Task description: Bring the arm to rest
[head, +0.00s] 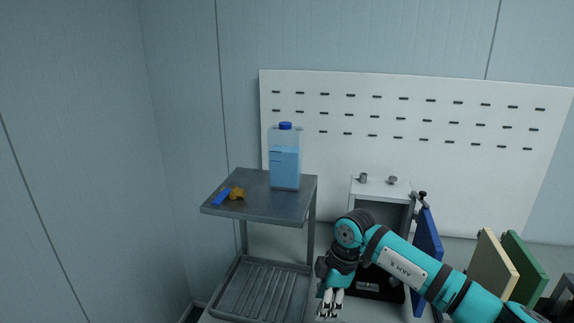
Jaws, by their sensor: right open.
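My right arm (400,264) comes in from the lower right, teal with black joints. Its gripper (330,305) points down near the bottom middle of the head view. The jaws are open, and I see nothing between them. The gripper hangs in front of the white cabinet and to the right of the grey cart. My left gripper is not in this view.
An open white cabinet (375,190) has a blue door (428,240). Beige (493,262) and green (524,266) panels stand right. A slotted board (400,120) stands behind.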

